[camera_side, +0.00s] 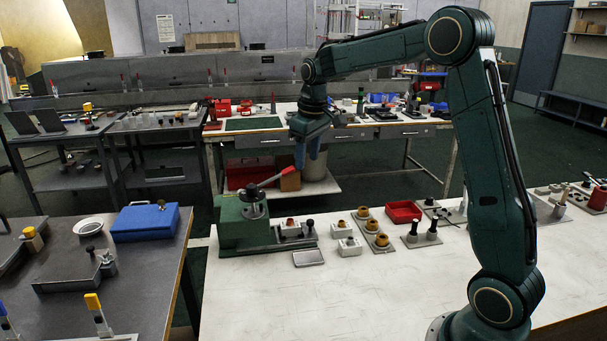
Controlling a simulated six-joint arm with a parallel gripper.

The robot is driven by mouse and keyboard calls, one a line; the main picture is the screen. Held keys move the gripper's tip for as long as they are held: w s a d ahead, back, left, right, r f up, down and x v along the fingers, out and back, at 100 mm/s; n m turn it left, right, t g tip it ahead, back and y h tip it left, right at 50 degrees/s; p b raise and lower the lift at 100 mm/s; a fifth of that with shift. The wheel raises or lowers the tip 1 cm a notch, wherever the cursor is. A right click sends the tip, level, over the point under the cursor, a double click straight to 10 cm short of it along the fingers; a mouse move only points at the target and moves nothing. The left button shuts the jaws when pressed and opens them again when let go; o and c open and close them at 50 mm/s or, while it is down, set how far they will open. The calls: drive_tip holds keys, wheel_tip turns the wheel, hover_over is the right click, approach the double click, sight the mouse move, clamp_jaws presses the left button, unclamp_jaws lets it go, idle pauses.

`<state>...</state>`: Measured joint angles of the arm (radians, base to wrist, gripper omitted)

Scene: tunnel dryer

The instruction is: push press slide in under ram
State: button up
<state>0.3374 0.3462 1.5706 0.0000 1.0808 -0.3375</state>
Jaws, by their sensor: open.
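The green press (236,226) stands at the left end of the white table, with a round metal head on top and a lever with a red grip rising to the right. The press slide (292,230) sits out to the right of the press body on a grey base, carrying a small brass-coloured part, with a black knob (310,223) at its right end. The ram is hard to make out under the head. My gripper (308,157) hangs open and empty, fingers down, well above the slide and apart from it. Its blue fingers look close together from this side.
In front of the slide lies a small grey tray (308,258). To its right stand white blocks (349,246), a plate with brass-coloured parts (373,232), a red bin (403,211) and black-handled pieces (412,233). The table's front is clear.

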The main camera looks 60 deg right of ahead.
drive_tip(key=g, duration=0.2)
hover_over(310, 221)
wheel_tip(310, 221, down, 12)
drive_tip(key=f, duration=0.1)
drive_tip(key=shift+d+r+y, duration=0.1)
drive_tip(key=shift+r+y, duration=0.15)
drive_tip(key=shift+y, duration=0.05)
drive_tip(key=shift+f, duration=0.1)
wheel_tip(310, 221, down, 14)
drive_tip(key=shift+r, duration=0.2)
clamp_jaws()
